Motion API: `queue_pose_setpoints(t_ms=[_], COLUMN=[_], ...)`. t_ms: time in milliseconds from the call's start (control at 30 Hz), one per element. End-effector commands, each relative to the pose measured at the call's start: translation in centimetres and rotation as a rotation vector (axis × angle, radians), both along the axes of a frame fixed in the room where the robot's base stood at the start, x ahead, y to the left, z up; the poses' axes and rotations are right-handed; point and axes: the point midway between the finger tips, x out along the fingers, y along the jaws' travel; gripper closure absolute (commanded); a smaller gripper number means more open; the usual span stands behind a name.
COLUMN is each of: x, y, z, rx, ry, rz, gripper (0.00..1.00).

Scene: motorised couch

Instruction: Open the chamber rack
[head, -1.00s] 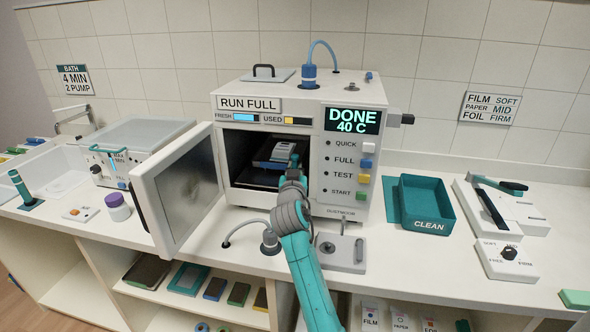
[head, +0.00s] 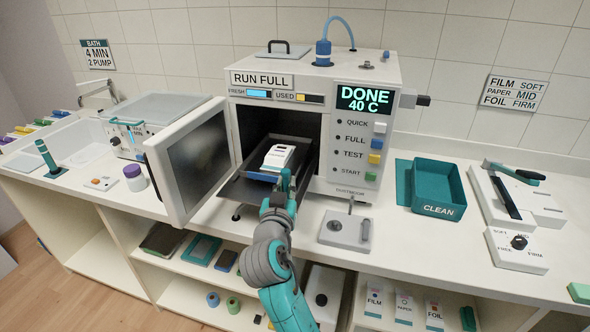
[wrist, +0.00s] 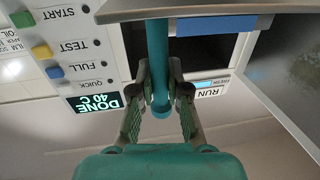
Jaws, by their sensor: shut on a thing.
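The chamber rack (head: 243,190) is a dark flat tray sticking out of the front of the white chamber (head: 355,215). A blue tray with a white pack (head: 278,157) lies on it. My gripper (head: 286,190) is at the rack's front edge. In the wrist view my gripper (wrist: 159,98) has its fingers closed around a teal bar handle (wrist: 158,50) below the rack's edge, which shows as a grey slab (wrist: 190,10). The chamber door (head: 190,160) stands open to the left. The display (head: 363,98) reads DONE 40 C.
A teal CLEAN bin (head: 440,208) and a press (head: 515,205) stand farther right. A purple-lidded jar (head: 136,178) is left of the door. Shelves lie below the counter.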

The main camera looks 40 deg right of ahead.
Motion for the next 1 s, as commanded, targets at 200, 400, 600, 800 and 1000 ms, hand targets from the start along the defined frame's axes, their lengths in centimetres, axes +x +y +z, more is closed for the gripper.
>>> queue_pose_setpoints(t_ms=[200, 400, 600, 800, 1000], x=[-2.3, -3.5, -3.9, -3.9, -3.9], y=[3.3, 4.8, 5.2, 5.2, 5.2], z=[0.1, 0.0, 0.1, 0.1, 0.1], rx=[-0.001, -0.001, 0.000, -0.001, -0.001], ry=[-0.001, -0.001, -0.001, -0.001, -0.001], rz=[0.002, 0.001, -0.001, -0.002, -0.001], gripper=[1.00, 1.00, 1.00, 1.00, 0.63])
